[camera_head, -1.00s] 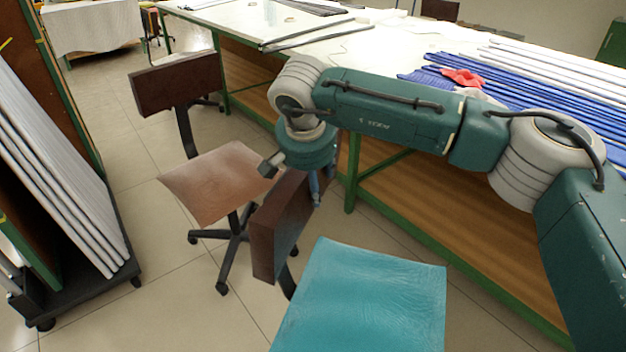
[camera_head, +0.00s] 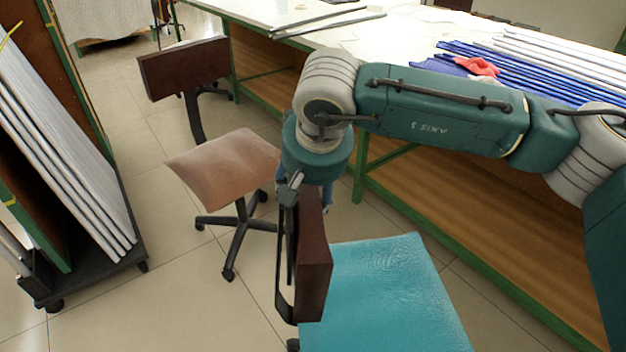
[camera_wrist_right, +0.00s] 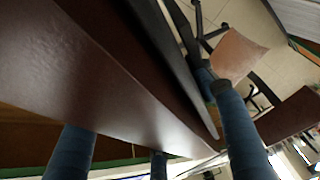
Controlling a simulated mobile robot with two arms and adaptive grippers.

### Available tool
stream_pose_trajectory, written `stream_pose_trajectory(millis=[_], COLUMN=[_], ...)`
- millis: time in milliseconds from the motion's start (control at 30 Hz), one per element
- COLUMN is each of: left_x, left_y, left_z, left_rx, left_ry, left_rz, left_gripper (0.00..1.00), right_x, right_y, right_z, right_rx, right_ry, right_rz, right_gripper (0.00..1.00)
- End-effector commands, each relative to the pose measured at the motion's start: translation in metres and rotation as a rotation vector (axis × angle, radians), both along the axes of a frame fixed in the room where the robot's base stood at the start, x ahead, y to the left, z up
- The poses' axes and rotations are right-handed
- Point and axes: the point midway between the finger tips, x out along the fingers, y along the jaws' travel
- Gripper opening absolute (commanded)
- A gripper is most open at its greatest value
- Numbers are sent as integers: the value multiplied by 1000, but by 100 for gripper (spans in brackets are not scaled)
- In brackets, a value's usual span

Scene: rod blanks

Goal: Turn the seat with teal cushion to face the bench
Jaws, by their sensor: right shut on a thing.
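The seat with teal cushion (camera_head: 385,290) stands at the bottom centre of the head view. Its dark brown backrest (camera_head: 315,262) is on the cushion's left, seen nearly edge-on, and the cushion extends right from it. The bench (camera_head: 420,195), with a white top and green frame, runs along the right side. My right gripper (camera_head: 306,198) is shut on the top of the backrest, its fingers partly hidden in the head view. In the wrist view the backrest (camera_wrist_right: 100,85) fills the left, between blue fingers. The seat's base is mostly hidden. My left gripper is not in view.
A second chair with a pinkish-brown cushion (camera_head: 225,165) stands close to the left of the teal seat. A dark cart (camera_head: 95,275) with upright pale panels is at the far left. Blue and white rods (camera_head: 530,75) and a red cloth (camera_head: 478,66) lie on the bench.

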Motion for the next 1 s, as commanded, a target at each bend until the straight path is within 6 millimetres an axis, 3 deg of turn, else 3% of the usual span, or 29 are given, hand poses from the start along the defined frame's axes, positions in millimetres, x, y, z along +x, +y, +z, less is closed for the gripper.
stream_pose_trajectory(millis=[200,500,700,1000], left_x=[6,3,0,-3], left_y=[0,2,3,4], left_z=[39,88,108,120], left_rx=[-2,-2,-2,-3], left_ry=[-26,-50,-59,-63], left_rz=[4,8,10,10], left_gripper=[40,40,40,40], right_x=[-38,-76,-91,-99], right_y=[0,-8,-13,-17], right_z=[-3,-2,-1,0], right_rx=[1,0,1,0], right_ry=[-1,-1,0,0], right_rz=[203,419,506,555], right_gripper=[8,8,8,8])
